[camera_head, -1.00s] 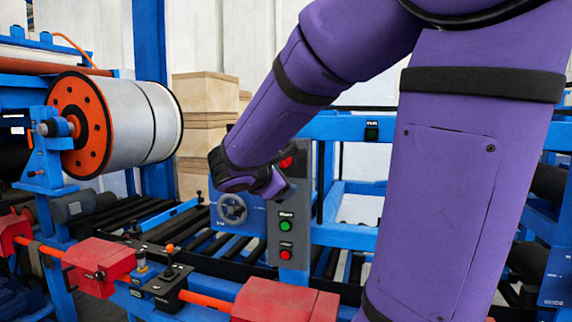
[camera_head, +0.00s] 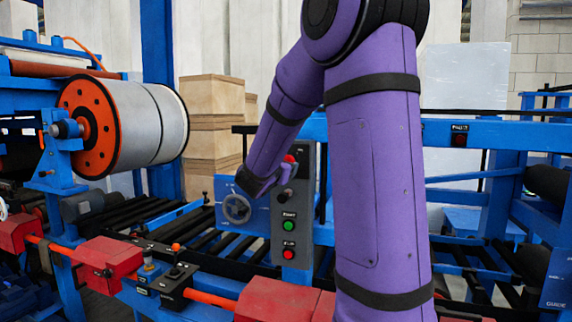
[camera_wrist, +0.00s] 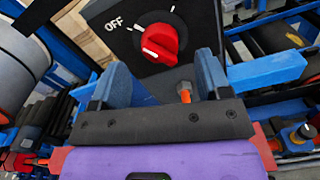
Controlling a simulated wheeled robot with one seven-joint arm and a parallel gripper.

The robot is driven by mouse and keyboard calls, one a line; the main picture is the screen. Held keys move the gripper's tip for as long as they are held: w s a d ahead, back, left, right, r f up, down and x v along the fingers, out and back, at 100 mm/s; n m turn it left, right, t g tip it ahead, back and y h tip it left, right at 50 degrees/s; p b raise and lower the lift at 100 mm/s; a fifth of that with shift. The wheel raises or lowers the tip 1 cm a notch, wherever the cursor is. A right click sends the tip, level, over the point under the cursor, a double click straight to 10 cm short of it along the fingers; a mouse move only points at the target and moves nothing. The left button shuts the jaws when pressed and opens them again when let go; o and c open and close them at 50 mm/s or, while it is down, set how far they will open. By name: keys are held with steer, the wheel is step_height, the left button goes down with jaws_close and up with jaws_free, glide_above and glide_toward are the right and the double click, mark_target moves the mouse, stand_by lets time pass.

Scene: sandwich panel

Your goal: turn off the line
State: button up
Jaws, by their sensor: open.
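The red rotary knob (camera_wrist: 160,42) sits on a dark panel face in the wrist view. A white "OFF" label (camera_wrist: 114,24) is at its upper left, and the knob carries a white mark at its lower left. In the head view the knob (camera_head: 291,158) shows at the top of the grey control box (camera_head: 305,215), partly hidden by my arm. My gripper (camera_wrist: 163,66) is open, with its fingers apart below and to either side of the knob. Nothing is between the fingers. In the head view my gripper (camera_head: 287,180) is in front of the box's upper part.
A green button (camera_head: 289,226) and a red button (camera_head: 289,254) are lower on the box. A handwheel (camera_head: 237,208) is left of it. Red blocks (camera_head: 108,262) and a joystick box (camera_head: 174,285) line the front rail. A large roll (camera_head: 140,125) stands at left.

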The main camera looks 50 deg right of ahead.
steer(key=shift+x, duration=1.85)
steer(key=shift+c, duration=0.4)
steer(key=c, duration=0.8)
steer(key=shift+n, duration=1.6)
steer(key=shift+c, duration=0.2)
steer(key=o, duration=0.9)
steer(key=shift+a, duration=0.15)
